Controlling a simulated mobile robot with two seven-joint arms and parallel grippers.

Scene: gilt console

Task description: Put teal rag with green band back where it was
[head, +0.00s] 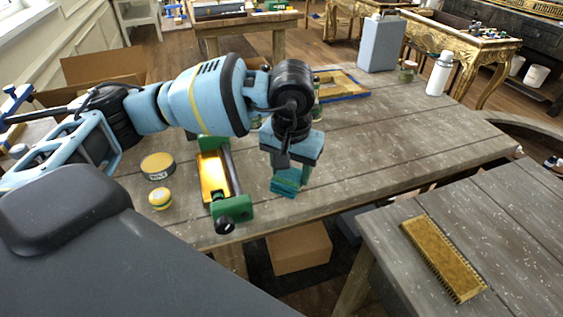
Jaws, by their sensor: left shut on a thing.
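The teal rag with a green band (284,187) hangs below my left gripper (289,171), near the middle of the head view. My left gripper points down and is shut on the rag. The rag is close over the front part of the wooden workbench (390,145). I cannot tell whether it touches the bench top. The gripper hides the rag's upper part, and my left arm hides some of the bench behind it. My right gripper is not in view.
A green-and-black clamp (232,209) with a gold piece (212,177) lies just left of the rag. Two round tins (158,167) (160,198) stand farther left. The bench's right side is clear.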

